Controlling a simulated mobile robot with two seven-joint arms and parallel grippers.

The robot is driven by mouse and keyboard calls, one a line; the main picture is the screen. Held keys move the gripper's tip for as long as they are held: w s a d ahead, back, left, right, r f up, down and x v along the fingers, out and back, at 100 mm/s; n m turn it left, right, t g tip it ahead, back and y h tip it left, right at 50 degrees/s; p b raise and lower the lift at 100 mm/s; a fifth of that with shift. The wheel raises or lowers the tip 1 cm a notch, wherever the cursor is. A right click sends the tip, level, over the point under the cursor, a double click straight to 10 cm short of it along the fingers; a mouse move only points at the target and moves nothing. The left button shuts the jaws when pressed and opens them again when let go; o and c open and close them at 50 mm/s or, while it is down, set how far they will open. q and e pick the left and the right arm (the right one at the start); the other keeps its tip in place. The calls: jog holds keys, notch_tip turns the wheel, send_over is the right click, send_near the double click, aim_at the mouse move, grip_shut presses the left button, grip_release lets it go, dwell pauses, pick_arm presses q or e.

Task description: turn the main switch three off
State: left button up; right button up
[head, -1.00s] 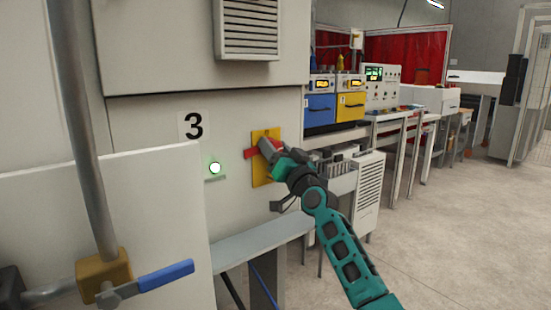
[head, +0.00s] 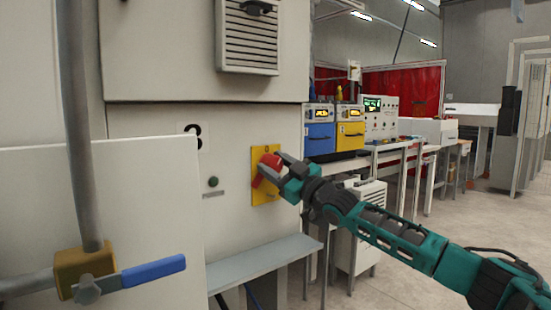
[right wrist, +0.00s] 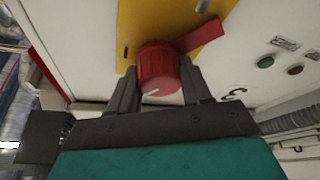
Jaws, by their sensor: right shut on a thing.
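The main switch three is a red rotary knob with a short lever (head: 268,168) on a yellow plate (head: 263,199), beside the number 3 label (head: 194,138). Its lever points down and left in the head view. In the right wrist view the round red knob (right wrist: 158,72) sits between the two dark fingers of my right gripper (right wrist: 161,88), which is shut on it. The lever sticks out past the fingers to the upper right there. In the head view my right gripper (head: 282,166) reaches the knob from the right. The round lamp (head: 213,182) left of the plate is dark green. My left gripper is out of view.
A grey ledge (head: 262,262) runs below the switch. A vertical pipe (head: 80,130) with a blue-handled valve (head: 153,274) stands at the front left, before a pale panel (head: 150,200). Benches with blue and yellow devices (head: 350,134) stand behind right. The floor at right is clear.

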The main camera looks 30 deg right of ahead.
jog(key=r+n+y+p, duration=0.1)
jog(key=n+p, duration=0.1)
jog(key=p, duration=0.1)
jog(key=shift+r+n+g, duration=0.2)
jog(key=shift+n+g, duration=0.1)
jog(key=n+y+p, duration=0.1)
jog(key=n+p, duration=0.1)
jog(key=shift+f+g+p, duration=0.1)
jog(key=shift+g+p, duration=0.25)
jog(key=shift+g, duration=0.05)
jog(key=shift+f+n+g+y+p, duration=0.15)
jog(key=shift+n+g+y+p, duration=0.15)
jog(key=shift+n+p, duration=0.6)
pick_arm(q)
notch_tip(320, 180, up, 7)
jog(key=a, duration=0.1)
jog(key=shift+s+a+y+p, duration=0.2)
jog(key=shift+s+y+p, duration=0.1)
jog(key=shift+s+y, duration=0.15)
pick_arm(e)
jog(key=shift+a+f+n+g, duration=0.15)
jog(key=shift+n+g, duration=0.35)
jog(key=shift+n, duration=1)
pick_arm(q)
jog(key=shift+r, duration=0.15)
